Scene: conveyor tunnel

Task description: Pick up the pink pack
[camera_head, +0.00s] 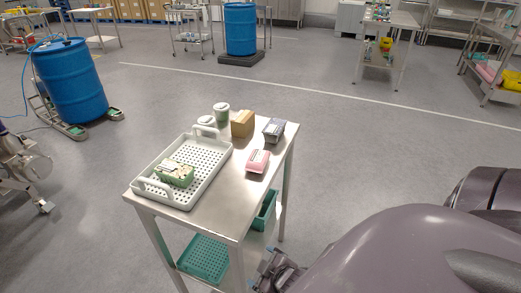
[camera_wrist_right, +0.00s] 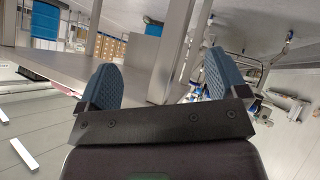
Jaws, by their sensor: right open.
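The pink pack (camera_head: 258,160) lies on the right side of the steel table (camera_head: 222,190), near its right edge, in the head view. It is small, with a pale label on top, and nothing touches it. My right gripper (camera_head: 272,268) is low in front of the table's right front leg, below the tabletop and apart from the pack. In the right wrist view my right gripper (camera_wrist_right: 160,78) has its two blue fingers wide apart with nothing held between them. I cannot make out the pack surely in that view. My left gripper is not in view.
A white perforated tray (camera_head: 212,165) with a green-and-cream pack (camera_head: 175,172) fills the table's left side. A brown box (camera_head: 242,123), a dark grey pack (camera_head: 273,130) and lidded cups (camera_head: 221,113) stand behind the pink pack. Green baskets (camera_head: 205,258) sit on the lower shelf.

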